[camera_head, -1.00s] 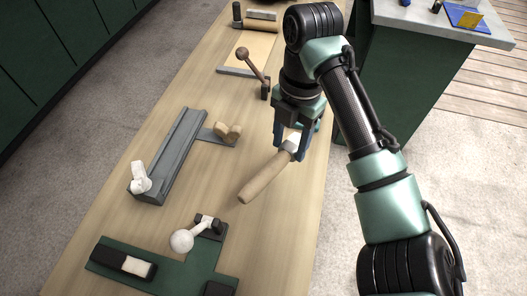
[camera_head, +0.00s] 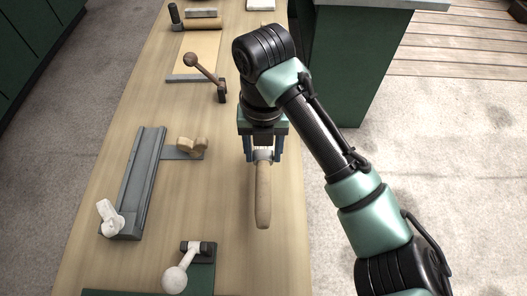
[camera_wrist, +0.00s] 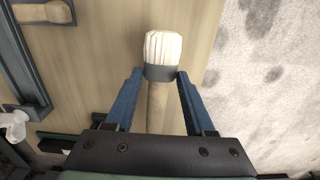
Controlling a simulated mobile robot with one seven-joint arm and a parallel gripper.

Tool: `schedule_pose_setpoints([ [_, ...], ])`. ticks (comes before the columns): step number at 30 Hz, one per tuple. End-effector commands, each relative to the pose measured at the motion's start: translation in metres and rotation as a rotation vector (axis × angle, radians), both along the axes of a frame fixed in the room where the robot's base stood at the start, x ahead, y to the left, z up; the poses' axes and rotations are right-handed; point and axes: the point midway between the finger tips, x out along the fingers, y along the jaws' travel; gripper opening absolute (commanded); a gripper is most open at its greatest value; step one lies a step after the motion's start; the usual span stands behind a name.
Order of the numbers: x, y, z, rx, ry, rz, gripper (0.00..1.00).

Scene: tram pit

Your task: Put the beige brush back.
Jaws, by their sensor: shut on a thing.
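The beige brush (camera_head: 263,195) has a long beige handle, which points towards the bottom of the head view. In the wrist view the brush (camera_wrist: 157,103) shows pale bristles and a dark band, with the handle running back under my gripper. My gripper (camera_head: 263,153) is over the right part of the wooden bench, shut on the brush near its band. In the wrist view the blue fingers of my gripper (camera_wrist: 158,76) are on either side of the band. The bristle end is mostly hidden by my gripper in the head view. I cannot tell the brush's height above the bench.
The wooden bench (camera_head: 230,235) carries a grey rail (camera_head: 142,180) with a white clamp (camera_head: 110,216) and wooden knob (camera_head: 193,145). A brown-knobbed lever (camera_head: 207,75) stands behind. A white-knobbed lever (camera_head: 180,270) stands on a green plate in front. Bench around the brush is clear.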

Motion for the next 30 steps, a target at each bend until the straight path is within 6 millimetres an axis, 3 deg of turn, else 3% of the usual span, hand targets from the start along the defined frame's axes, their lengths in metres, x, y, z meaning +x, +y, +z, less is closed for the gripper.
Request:
schedule_pose_setpoints([
  [3,0.000,-0.001,-0.024,0.000,0.003,-0.003,0.00],
  [9,0.000,-0.001,-0.049,-0.001,0.001,-0.002,0.00],
  [18,0.000,-0.001,-0.054,-0.001,-0.001,-0.001,0.00],
  [19,0.000,-0.001,-0.054,-0.001,-0.001,-0.001,0.56],
  [24,0.000,-0.001,-0.054,-0.001,-0.001,-0.001,0.84],
  [30,0.000,-0.001,-0.053,-0.001,-0.001,-0.001,0.84],
])
